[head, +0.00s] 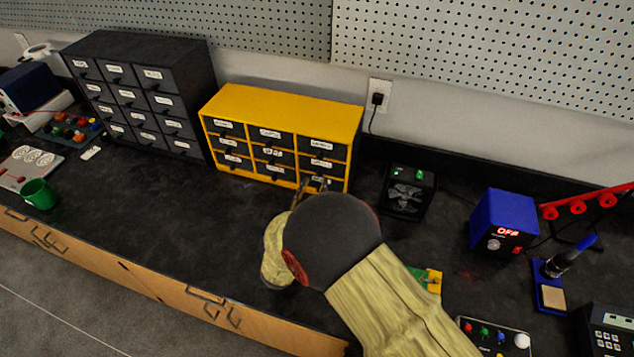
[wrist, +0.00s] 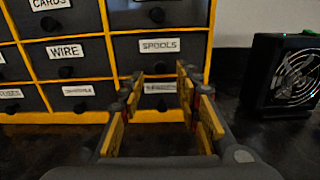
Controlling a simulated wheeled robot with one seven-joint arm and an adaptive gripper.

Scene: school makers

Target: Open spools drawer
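The yellow cabinet (head: 285,98) stands on the dark bench against the wall, with black drawers in three columns. The spools drawer (wrist: 185,48) is in the right column, middle row, and it looks shut. It also shows in the head view (head: 318,163). Its round dark knob (wrist: 160,67) sits under the "SPOOLS" label. My gripper (wrist: 160,76) is open and empty, in front of the right column. In the wrist view its fingertips lie either side of the knob; whether they reach it I cannot tell. In the head view, my arm partly hides my gripper (head: 317,186).
A small black fan (head: 408,191) stands right of the cabinet. A blue box (head: 502,220) with a red display is further right. A dark drawer cabinet (head: 190,70) stands to the left. The bench before the yellow cabinet's left part is clear.

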